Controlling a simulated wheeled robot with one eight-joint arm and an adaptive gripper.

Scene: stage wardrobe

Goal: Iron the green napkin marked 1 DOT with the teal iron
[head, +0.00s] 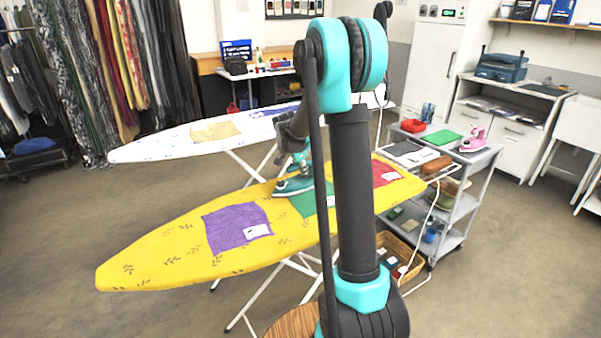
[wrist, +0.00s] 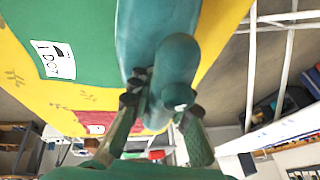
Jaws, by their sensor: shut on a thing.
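The green napkin (head: 306,206) lies on the yellow ironing board (head: 160,262), partly hidden behind my arm in the head view. In the wrist view the green napkin (wrist: 78,24) shows its white label (wrist: 53,60) reading 1 DOT. The teal iron (head: 293,186) is over the napkin's far edge. The iron (wrist: 150,25) covers that edge in the wrist view; I cannot tell whether its sole touches the cloth. My gripper (head: 298,162) is shut on the iron's handle (wrist: 178,62), its fingers (wrist: 160,105) either side of it.
A purple napkin (head: 233,229) and a red napkin (head: 383,172) lie on either side of the green one. A white board (head: 150,148) with a tan cloth stands behind. A grey cart (head: 468,172) with a pink iron (head: 474,140) stands right. A white cord hangs near the board's right end.

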